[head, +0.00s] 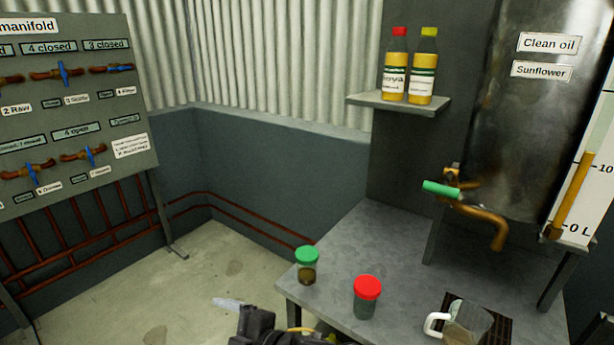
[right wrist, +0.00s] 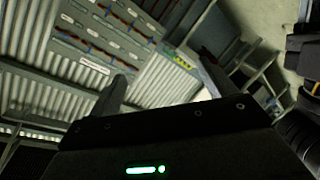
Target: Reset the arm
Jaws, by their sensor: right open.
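My right gripper (right wrist: 162,67) is open in the right wrist view, its two grey fingers spread wide. Nothing is between the fingers; the manifold board shows tilted in the background. In the head view a dark part of one of my arms shows at the bottom edge, left of the table's front corner, with a pale finger-like piece. I cannot tell there which arm it is. My left gripper is not clearly seen in either view.
A grey table (head: 345,240) holds a green-lidded jar (head: 307,267), a red-lidded jar (head: 366,298) and a glass jug (head: 467,325). A steel tank (head: 520,120) with a green-handled tap (head: 442,189) stands behind. Two oil bottles (head: 395,70) sit on a shelf. The manifold board (head: 75,120) is left.

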